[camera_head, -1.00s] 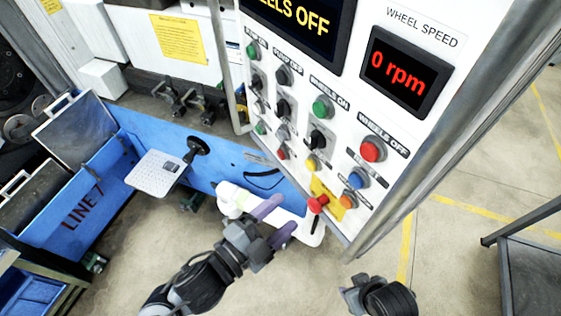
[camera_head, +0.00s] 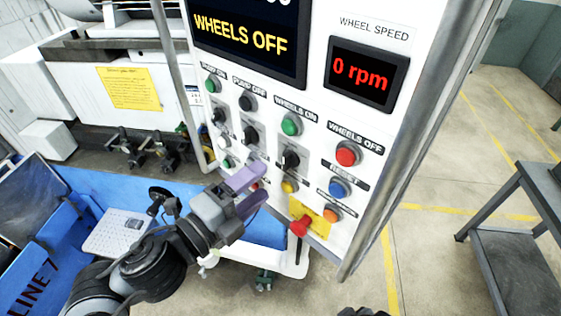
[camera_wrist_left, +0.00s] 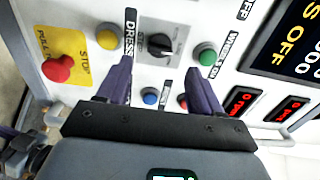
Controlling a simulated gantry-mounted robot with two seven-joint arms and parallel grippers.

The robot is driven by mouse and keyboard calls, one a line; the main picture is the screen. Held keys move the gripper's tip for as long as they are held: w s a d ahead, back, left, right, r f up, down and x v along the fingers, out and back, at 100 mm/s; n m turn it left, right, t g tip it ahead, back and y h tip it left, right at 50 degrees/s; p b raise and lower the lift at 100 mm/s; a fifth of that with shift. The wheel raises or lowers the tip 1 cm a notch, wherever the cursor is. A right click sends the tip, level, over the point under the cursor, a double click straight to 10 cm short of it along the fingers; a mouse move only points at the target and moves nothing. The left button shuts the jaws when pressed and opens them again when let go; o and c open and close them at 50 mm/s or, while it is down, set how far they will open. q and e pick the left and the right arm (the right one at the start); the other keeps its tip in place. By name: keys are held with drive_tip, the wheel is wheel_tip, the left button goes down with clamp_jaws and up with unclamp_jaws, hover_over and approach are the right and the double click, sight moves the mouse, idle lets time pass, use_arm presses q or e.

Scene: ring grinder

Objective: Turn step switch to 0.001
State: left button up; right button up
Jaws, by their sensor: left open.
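The step switch (camera_head: 290,160) is a black rotary knob on the white control panel, between a green and a yellow button. In the left wrist view the knob (camera_wrist_left: 164,43) lies beyond the gap between my fingers, its label partly readable as STEP; its setting is too small to read. My left gripper (camera_head: 262,181) is open and empty, below and left of the knob in the head view. Its purple fingers also show in the left wrist view (camera_wrist_left: 160,68), apart from the knob. Only a dark sliver of my right arm shows at the head view's bottom edge; its gripper cannot be made out.
Near the knob are the green wheels-on button (camera_head: 291,123), yellow button (camera_head: 290,186), red emergency stop (camera_head: 299,226) and blue reset button (camera_head: 340,187). Other black knobs sit to the left. A metal cart (camera_head: 515,205) stands at right, with clear floor between.

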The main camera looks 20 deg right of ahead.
sight(283, 164)
use_arm(q)
drive_tip(key=p+x, duration=0.1)
drive_tip(key=x, duration=0.5)
drive_tip(key=shift+w+d+r+p, duration=0.1)
drive_tip(key=shift+p, duration=0.25)
drive_tip(key=shift+w+d, duration=0.2)
drive_tip(key=shift+d, duration=0.25)
drive_tip(key=shift+c, duration=0.2)
drive_tip(key=c, duration=1)
